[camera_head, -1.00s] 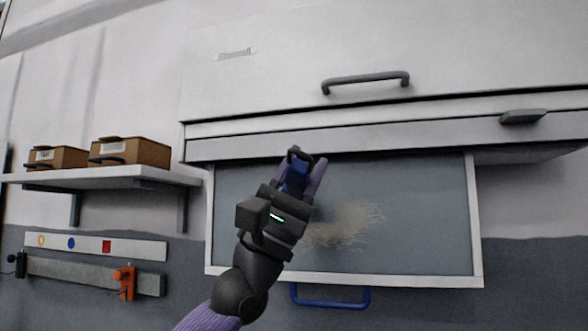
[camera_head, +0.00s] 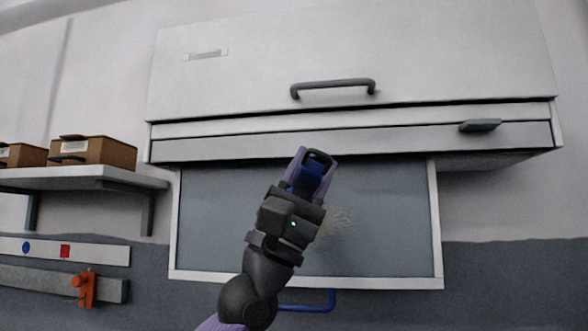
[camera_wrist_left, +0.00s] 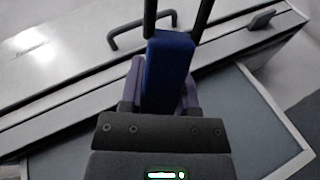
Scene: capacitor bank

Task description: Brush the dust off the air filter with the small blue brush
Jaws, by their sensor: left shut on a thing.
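The air filter (camera_head: 390,215) is a grey panel in a white frame, set under the white cabinet, with a blue handle (camera_head: 318,302) at its lower edge. A tan, stringy dust patch (camera_head: 338,226) shows on the panel, partly hidden behind my left wrist. My left gripper (camera_head: 317,158) is in front of the panel's upper middle, its purple fingers shut on the small blue brush (camera_head: 308,180). The brush also shows in the left wrist view (camera_wrist_left: 168,75), between the fingers. I cannot tell whether its bristles touch the filter. My right gripper is not in view.
The cabinet (camera_head: 420,55) above has a dark bar handle (camera_head: 333,86) and a small grey latch (camera_head: 480,126). A shelf (camera_head: 130,176) with cardboard boxes (camera_head: 95,150) is at the left. An orange clamp (camera_head: 86,289) sits on a rail below it.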

